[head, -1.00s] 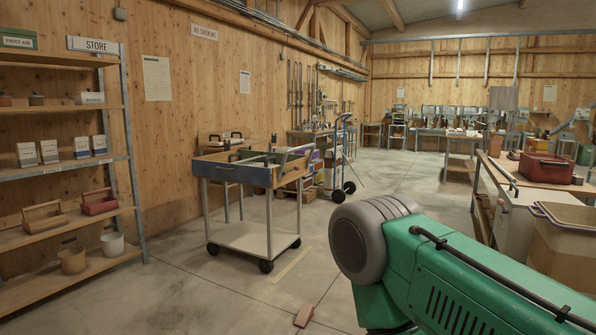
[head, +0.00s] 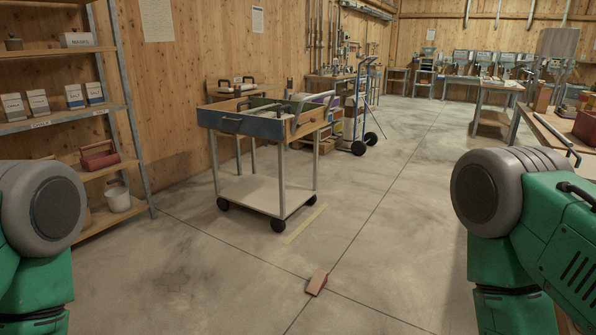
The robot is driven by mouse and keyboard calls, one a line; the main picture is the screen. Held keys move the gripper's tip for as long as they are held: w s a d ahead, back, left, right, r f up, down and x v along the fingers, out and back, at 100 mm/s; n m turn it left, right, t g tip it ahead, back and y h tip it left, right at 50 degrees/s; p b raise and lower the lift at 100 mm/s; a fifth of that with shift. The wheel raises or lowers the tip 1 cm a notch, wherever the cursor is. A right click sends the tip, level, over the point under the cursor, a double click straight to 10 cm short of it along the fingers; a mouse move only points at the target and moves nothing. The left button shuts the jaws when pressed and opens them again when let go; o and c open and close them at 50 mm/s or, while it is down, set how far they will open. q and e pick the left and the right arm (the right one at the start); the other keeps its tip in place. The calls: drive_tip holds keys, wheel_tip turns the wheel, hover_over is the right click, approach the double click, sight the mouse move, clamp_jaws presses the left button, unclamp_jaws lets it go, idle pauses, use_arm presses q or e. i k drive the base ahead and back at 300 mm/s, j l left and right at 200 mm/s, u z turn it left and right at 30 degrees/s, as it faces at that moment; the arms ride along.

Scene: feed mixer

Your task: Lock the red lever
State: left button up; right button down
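I cannot make out a red lever or a feed mixer in the head view. Only green and grey upper links of my two arms show, at the left and right edges. Both of my grippers are out of the picture, so what they hold cannot be seen.
A wheeled cart (head: 262,191) with a blue drawer stands ahead. A reddish-brown block (head: 317,283) lies on the floor in front of me. Shelves (head: 67,127) stand at left, a hand truck (head: 361,112) behind the cart, a workbench (head: 545,128) at right.

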sight(312, 120)
drive_tip(key=i+z, duration=0.3)
drive_tip(key=i, duration=1.9)
drive_tip(key=i+u, duration=0.2)
drive_tip(key=i, duration=0.35)
drive_tip(key=i+l+u, duration=0.2)
drive_tip(key=i, duration=0.3)
drive_tip(key=i+l+u, duration=0.2)
drive_tip(key=i, duration=0.35)
drive_tip(key=i+l+u, duration=0.25)
drive_tip(key=i+l, duration=0.15)
drive_tip(key=i, duration=0.1)
